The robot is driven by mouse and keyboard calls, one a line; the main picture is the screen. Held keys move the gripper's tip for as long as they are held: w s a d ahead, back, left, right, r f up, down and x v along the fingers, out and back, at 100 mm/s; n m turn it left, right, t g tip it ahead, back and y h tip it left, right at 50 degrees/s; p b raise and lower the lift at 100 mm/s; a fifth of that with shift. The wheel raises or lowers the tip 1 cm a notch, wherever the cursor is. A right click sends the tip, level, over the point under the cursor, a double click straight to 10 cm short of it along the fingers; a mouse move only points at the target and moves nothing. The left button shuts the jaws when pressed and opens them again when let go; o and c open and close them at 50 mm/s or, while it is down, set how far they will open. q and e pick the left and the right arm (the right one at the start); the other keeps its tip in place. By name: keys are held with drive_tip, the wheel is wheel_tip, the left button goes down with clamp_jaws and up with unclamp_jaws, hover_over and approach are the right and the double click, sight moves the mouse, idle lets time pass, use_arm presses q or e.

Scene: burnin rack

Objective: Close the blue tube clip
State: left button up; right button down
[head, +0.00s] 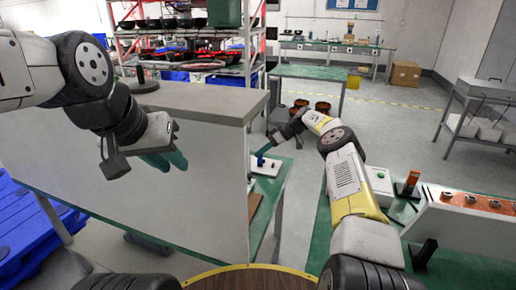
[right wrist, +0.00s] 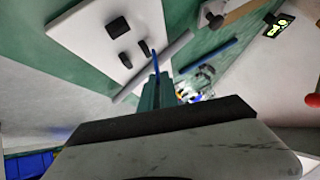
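A white board (head: 268,167) lies on the green bench top beyond the grey wall, and it also shows in the right wrist view (right wrist: 88,30). A grey tube (right wrist: 178,48) runs along the board's edge. A thin blue piece (right wrist: 154,60), which looks like the tube clip, stands up by the tube. My right gripper (right wrist: 157,78) has its teal fingers close together at the tube, just at the blue piece; whether they touch it I cannot tell. In the head view it is small and partly hidden. My left gripper (head: 170,161) hangs empty over the grey wall, its fingers apart.
Black blocks (right wrist: 118,26) sit on the board. A blue rod (right wrist: 212,54) lies on the green surface. A grey partition (head: 180,110) stands left of the board. A white rack unit (head: 470,210) stands at the right, and the grey floor between benches is open.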

idle(0.4)
drive_tip(key=c, duration=1.6)
unclamp_jaws()
drive_tip(key=shift+v, duration=3.95)
